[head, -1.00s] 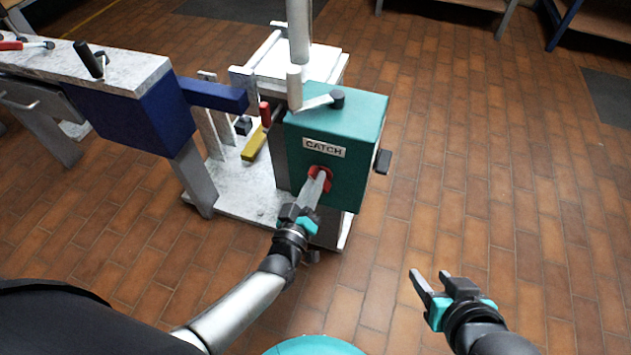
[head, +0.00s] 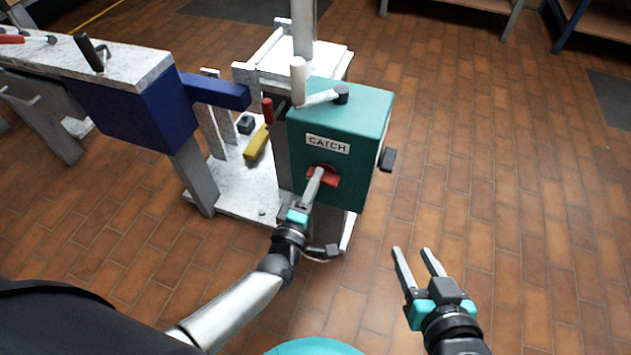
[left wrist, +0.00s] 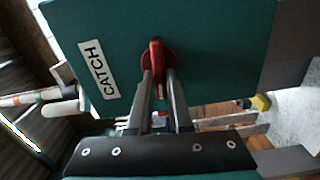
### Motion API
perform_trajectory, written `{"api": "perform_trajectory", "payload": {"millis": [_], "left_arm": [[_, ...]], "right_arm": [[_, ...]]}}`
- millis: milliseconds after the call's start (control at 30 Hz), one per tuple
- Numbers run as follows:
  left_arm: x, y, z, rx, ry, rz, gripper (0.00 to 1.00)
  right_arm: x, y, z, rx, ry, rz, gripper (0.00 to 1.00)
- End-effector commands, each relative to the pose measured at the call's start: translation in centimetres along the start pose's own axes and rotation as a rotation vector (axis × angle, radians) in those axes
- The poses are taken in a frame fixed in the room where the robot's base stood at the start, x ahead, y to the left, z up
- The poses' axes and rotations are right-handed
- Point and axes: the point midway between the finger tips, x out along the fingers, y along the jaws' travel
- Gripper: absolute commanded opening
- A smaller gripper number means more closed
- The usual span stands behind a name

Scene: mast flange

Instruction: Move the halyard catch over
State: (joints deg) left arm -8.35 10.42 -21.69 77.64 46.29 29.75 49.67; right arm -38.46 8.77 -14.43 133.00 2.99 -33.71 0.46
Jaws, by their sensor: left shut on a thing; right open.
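The red catch (head: 329,181) is a small turning handle on the front of a teal box (head: 348,197), below a white label (head: 328,144) reading CATCH. My left gripper (head: 318,173) is shut on the catch from the front. The catch's bar lies roughly level in the head view. In the left wrist view the catch (left wrist: 156,57) stands between the fingertips of the gripper (left wrist: 159,75). The fingers hide part of the catch. My right gripper (head: 412,251) is open and empty, over the floor to the right and nearer to me.
A white-handled crank (head: 298,80) stands on the box top, and a black knob (head: 388,159) juts from its right side. A blue beam (head: 215,92) and a yellow piece (head: 257,142) are to the left. The brick floor (head: 490,190) on the right is clear.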

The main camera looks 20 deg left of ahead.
Motion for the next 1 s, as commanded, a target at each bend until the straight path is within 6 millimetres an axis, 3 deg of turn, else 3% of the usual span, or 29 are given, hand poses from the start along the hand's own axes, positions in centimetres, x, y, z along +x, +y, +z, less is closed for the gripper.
{"api": "perform_trajectory", "payload": {"millis": [767, 800, 1000], "left_arm": [[-0.04, -0.14, 0.04, -0.107, -0.001, -0.001, 0.00], [-0.04, -0.14, 0.04, -0.107, -0.001, -0.001, 0.20], [-0.03, -0.13, 0.03, -0.105, 0.000, -0.001, 0.42]], "right_arm": [[0.16, -0.59, -0.38, 0.008, 0.061, -0.016, 0.50], [0.16, -0.59, -0.38, 0.008, 0.061, -0.016, 0.50], [0.16, -0.59, -0.36, 0.008, 0.061, -0.016, 0.50]]}}
